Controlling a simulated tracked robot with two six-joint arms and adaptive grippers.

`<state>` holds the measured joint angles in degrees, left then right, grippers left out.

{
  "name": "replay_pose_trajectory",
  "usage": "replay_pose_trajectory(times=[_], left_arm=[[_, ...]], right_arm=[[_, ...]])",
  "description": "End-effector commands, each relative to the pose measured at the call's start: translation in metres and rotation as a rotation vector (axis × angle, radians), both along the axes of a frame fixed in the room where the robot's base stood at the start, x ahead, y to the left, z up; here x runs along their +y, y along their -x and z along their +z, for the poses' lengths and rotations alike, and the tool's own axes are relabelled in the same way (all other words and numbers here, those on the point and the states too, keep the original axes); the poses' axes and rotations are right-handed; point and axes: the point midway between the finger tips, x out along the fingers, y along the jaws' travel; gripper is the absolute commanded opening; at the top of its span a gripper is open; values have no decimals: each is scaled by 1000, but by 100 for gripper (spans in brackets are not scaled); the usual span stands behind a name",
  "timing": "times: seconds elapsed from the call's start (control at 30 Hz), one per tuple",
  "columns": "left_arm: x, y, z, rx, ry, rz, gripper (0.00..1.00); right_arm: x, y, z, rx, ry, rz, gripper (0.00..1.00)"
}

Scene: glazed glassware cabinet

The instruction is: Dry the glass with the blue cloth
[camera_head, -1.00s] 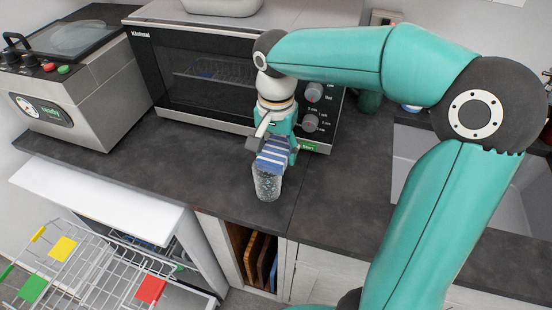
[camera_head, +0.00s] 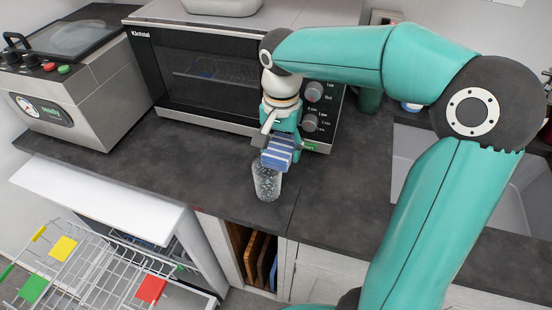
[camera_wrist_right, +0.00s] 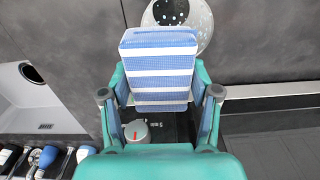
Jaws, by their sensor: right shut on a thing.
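A clear speckled glass (camera_head: 267,183) stands upright on the dark counter in front of the oven. The blue-and-white striped cloth (camera_head: 278,151) is a folded pad just above the glass, partly overlapping its top in the head view. My right gripper (camera_head: 281,140) is shut on the cloth from above. In the right wrist view the cloth (camera_wrist_right: 160,72) sits between the fingers, and the glass (camera_wrist_right: 196,17) shows partly hidden behind it. I cannot tell whether cloth and glass touch. My left gripper is not in view.
An oven (camera_head: 205,75) stands right behind my right gripper. A grey appliance (camera_head: 75,95) is at the left. A sink (camera_head: 515,195) is at the right. An open dishwasher rack (camera_head: 95,275) is below at the front left. The counter left of the glass is clear.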

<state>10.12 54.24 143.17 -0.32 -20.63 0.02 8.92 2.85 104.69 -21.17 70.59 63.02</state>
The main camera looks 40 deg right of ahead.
Motion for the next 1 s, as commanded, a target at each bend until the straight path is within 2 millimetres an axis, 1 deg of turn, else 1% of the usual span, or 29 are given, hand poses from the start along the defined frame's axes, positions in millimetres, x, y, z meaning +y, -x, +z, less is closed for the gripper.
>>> replay_pose_trajectory(times=[0.73,0.87,1.0], left_arm=[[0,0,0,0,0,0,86],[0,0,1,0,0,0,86],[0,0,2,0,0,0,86]], right_arm=[[31,0,1,3,-3,3,34],[30,0,2,3,-3,0,34],[23,0,3,3,-3,-2,34]])
